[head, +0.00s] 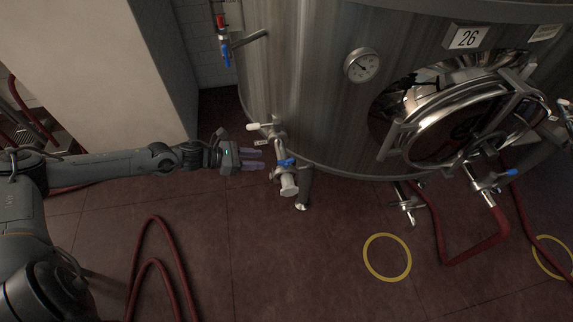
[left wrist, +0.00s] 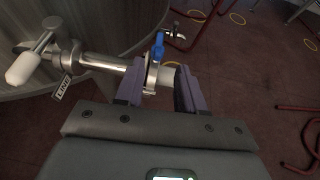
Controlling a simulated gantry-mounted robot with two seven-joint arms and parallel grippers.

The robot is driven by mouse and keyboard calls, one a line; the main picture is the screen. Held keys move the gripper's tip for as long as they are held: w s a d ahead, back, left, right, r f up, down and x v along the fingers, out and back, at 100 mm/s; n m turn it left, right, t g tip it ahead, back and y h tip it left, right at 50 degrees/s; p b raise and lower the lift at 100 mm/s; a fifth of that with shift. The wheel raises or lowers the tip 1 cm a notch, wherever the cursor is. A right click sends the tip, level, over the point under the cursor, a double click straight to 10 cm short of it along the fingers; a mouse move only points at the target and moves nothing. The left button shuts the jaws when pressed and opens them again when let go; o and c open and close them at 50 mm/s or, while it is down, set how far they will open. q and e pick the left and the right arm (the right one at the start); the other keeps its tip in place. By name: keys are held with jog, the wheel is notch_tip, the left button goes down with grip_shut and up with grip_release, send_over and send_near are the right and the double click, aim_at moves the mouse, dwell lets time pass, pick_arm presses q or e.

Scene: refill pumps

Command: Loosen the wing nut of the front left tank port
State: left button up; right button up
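The front left tank port (head: 289,184) is a short metal pipe with a clamp, sticking out of the tank's lower left side below a white-handled valve (head: 270,129). Its blue wing nut (head: 286,162) sits on the clamp. My left gripper (head: 263,158) is open, level with the clamp and just left of it, its purple fingers pointing at it. In the left wrist view, the blue wing nut (left wrist: 158,45) stands upright beyond and between the two parted fingers (left wrist: 160,82), with the clamp ring below it. I see no contact with the nut. My right gripper is not in view.
The steel tank (head: 310,80) carries a gauge (head: 361,65) and a round hatch (head: 455,125). A red hose (head: 155,240) loops on the floor at left; another red hose (head: 470,250) hangs from a valve at right.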

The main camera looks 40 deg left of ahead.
aim_at(285, 160)
pick_arm(q)
jog(key=b+x, duration=0.2)
jog(key=x, duration=0.9)
jog(key=shift+r, duration=0.2)
grip_shut()
